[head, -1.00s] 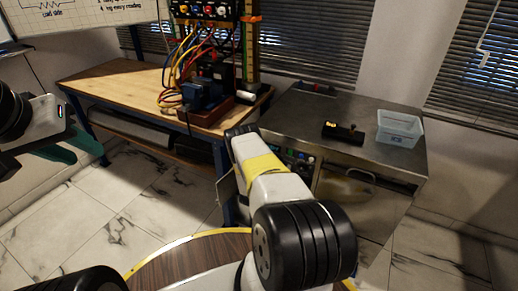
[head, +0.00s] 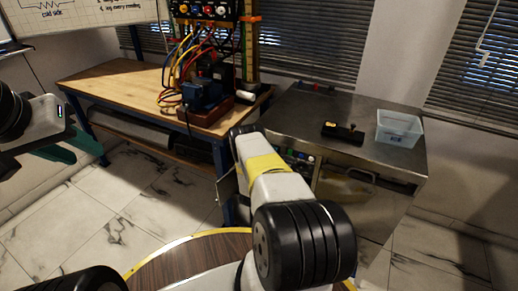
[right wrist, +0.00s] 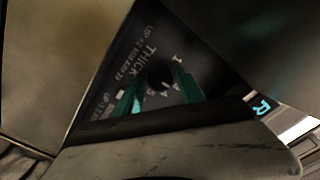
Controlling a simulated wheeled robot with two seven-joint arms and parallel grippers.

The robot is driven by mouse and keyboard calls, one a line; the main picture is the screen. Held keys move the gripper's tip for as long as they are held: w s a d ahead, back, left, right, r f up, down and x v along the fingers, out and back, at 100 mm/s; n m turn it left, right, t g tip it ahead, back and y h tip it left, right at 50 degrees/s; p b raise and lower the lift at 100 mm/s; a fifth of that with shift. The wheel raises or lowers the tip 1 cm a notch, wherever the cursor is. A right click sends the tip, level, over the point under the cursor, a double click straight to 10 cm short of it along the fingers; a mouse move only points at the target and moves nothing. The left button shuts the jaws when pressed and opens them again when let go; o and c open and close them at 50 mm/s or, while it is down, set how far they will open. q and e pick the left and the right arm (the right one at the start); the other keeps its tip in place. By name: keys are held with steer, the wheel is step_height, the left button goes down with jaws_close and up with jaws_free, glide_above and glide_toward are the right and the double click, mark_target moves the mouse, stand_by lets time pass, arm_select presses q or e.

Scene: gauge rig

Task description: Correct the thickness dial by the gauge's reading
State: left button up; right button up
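The thickness dial is a dark round knob (right wrist: 159,79) on a black panel with white print reading "THICK" and numbers, in the right wrist view. My right gripper's green fingers (right wrist: 158,88) stand on either side of the knob. I cannot tell whether they press on it. In the head view my right forearm hides that gripper at the front of the steel cabinet (head: 300,110). My left gripper (head: 82,146) is at the left edge, over the floor and away from the bench; its finger gap is not clear. I can make out no gauge reading.
A wooden bench (head: 110,82) carries a blue device (head: 205,94) in a red tray, with coloured cables. On the cabinet lie a black and yellow device (head: 342,132) and a clear bin (head: 399,128). A round wooden table (head: 190,258) is in front.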

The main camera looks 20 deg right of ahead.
steer(key=shift+o, duration=0.3)
steer(key=v, duration=0.8)
steer(key=shift+s, duration=0.1)
